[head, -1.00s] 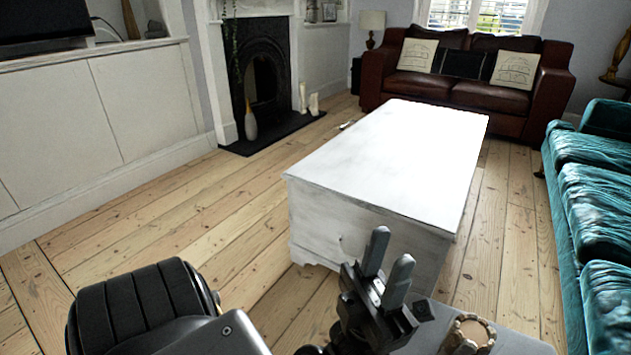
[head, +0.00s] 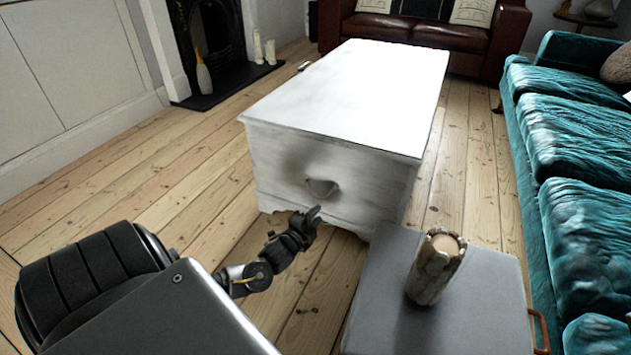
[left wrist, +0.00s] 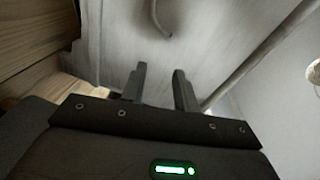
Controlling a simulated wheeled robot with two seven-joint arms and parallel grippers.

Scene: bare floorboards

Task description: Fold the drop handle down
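The white chest (head: 345,88) stands ahead on the floor. Its drop handle (head: 322,188) is a small curved bail on the near end face; it seems to stand out from the face, but its exact angle is hard to tell. My left gripper (head: 309,216) is just below and in front of the handle, apart from it. In the left wrist view the two fingers (left wrist: 158,78) are spread with nothing between them. The curved end of the handle (left wrist: 160,22) shows beyond them, partly cut off by the top edge. My right gripper is in neither current view.
A grey box (head: 385,280) stands close on the right, with a rough brown cylindrical object (head: 435,266) on it and a brown handle (head: 541,332) on its side. A teal sofa (head: 575,150) lines the right. Bare floorboards (head: 150,200) are free on the left.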

